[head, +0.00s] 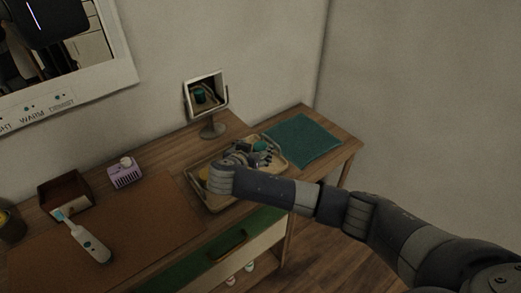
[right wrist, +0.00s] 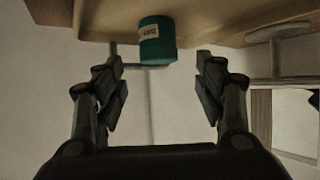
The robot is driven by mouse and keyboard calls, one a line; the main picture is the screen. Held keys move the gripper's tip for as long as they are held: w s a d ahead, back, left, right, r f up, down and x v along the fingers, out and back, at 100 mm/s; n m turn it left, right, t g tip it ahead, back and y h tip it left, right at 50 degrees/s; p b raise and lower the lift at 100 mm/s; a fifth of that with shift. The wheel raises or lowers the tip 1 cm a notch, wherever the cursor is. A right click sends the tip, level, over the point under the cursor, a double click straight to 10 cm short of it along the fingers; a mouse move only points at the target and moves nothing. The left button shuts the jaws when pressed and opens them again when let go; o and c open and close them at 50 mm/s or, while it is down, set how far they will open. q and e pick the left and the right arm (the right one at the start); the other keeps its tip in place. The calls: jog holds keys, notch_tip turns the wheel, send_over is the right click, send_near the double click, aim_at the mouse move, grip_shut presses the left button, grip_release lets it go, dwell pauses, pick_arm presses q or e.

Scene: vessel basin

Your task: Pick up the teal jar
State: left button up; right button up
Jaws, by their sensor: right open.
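The teal jar (right wrist: 157,42) stands out in the right wrist view, upside down in the picture, with a pale label on its side. It lies ahead of my right gripper (right wrist: 160,78), roughly centred between the two spread fingers, which hold nothing. In the head view my right gripper (head: 259,156) is low over the tray, and only a small teal part of the jar (head: 260,145) shows beside the fingers. The rest of the jar is hidden there. My left gripper is not in view.
The beige tray (head: 216,207) is on the wooden table, with a small standing mirror (head: 206,96) behind it. A teal cloth (head: 304,140) lies to its right. A purple box (head: 125,172), brown box (head: 65,190) and electric toothbrush (head: 86,241) are to the left.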

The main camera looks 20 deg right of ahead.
aim_at(260, 147)
jog(key=x, duration=0.3)
jog(key=shift+p, duration=0.35)
jog(key=shift+w+d+f, duration=0.15)
jog(key=shift+w, duration=0.05)
jog(key=shift+d+f, duration=0.1)
jog(key=c, duration=1.2)
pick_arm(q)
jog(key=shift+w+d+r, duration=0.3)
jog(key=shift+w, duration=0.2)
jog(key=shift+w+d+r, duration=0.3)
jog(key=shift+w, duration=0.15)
